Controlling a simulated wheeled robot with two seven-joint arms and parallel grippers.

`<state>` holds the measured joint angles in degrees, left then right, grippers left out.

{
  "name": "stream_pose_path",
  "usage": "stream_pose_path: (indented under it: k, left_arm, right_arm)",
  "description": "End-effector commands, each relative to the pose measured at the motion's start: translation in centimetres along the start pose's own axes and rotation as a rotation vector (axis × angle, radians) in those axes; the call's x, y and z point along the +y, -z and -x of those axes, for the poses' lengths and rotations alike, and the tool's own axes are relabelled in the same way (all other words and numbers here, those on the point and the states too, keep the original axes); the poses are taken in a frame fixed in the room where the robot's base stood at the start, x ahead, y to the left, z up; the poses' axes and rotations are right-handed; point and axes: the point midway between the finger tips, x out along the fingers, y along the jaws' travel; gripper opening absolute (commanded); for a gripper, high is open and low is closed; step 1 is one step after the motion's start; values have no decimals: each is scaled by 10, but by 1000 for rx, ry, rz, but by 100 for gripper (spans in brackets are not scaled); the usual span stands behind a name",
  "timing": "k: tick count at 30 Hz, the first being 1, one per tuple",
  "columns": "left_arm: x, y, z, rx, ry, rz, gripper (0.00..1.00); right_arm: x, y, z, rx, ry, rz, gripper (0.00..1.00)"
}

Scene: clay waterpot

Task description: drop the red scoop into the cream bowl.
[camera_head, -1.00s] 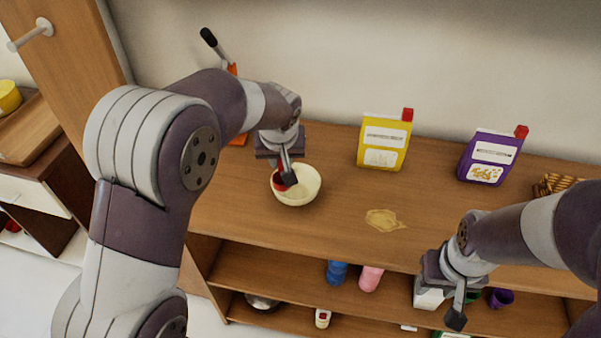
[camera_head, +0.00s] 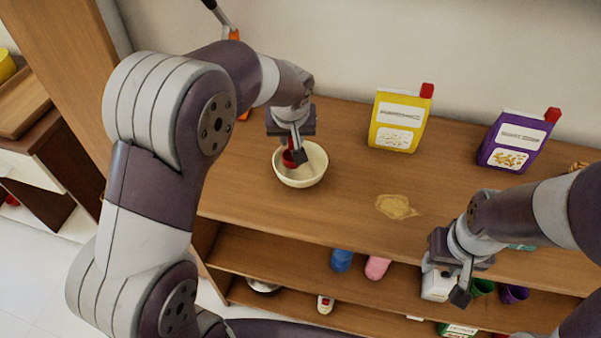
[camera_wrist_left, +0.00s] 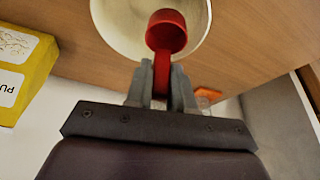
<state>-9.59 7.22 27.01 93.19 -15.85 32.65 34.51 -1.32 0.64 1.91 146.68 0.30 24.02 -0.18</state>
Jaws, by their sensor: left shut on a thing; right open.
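The cream bowl (camera_head: 312,174) stands upright on the wooden counter. My left gripper (camera_head: 299,156) is over the bowl and shut on the handle of the red scoop (camera_head: 288,158). In the left wrist view the red scoop (camera_wrist_left: 166,32) has its cup over the cream bowl (camera_wrist_left: 125,25) and its handle between the fingers (camera_wrist_left: 161,88). Whether the scoop touches the bowl I cannot tell. My right gripper (camera_head: 462,284) is open in front of the counter, and I see nothing in it.
A yellow carton (camera_head: 398,118) and a purple carton (camera_head: 517,141) stand at the back of the counter (camera_head: 340,205). A tan patch (camera_head: 396,206) lies right of the bowl. Blue and pink items (camera_head: 377,267) stand on the shelf below.

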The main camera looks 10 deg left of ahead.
Motion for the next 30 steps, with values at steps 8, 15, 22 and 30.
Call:
stream_pose_path:
  k: [8, 15, 22, 30]
  left_arm:
    - [0, 0, 1, 0, 0, 0, 52]
    - [0, 1, 6, 2, -1, 0, 52]
    - [1, 2, 60, 6, -3, 0, 52]
    - [0, 2, 118, 1, -1, -1, 52]
  right_arm:
    - [0, 0, 1, 0, 0, 0, 43]
    - [0, 0, 1, 0, 0, 0, 43]
    - [0, 0, 2, 0, 0, 0, 43]
    - [0, 0, 3, 0, 0, 0, 43]
